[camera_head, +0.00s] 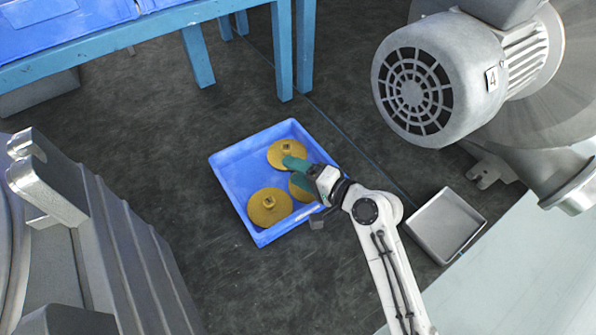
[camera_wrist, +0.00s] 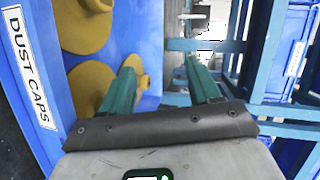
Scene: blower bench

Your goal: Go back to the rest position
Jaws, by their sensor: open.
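My gripper (camera_head: 298,165) has teal fingers and reaches from the lower right over a blue tray (camera_head: 264,238). In the wrist view the fingers of my gripper (camera_wrist: 162,78) stand wide apart with nothing between them. Three yellow dust caps are in the tray: one at the back (camera_head: 285,149), one at the front left (camera_head: 268,207) and one partly hidden by my gripper (camera_head: 300,190). The wrist view shows the tray's wall with a "DUST CAPS" label (camera_wrist: 30,66) at left and yellow caps (camera_wrist: 90,86) beside the left finger. The exact gap between fingers and caps cannot be told.
A large grey blower (camera_head: 420,85) marked 4 stands at the upper right. A small empty grey tray (camera_head: 446,225) lies right of my arm. A blue-legged table (camera_head: 283,60) is at the back. Grey ribbed machinery (camera_head: 125,260) fills the left. Dark floor lies around the blue tray.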

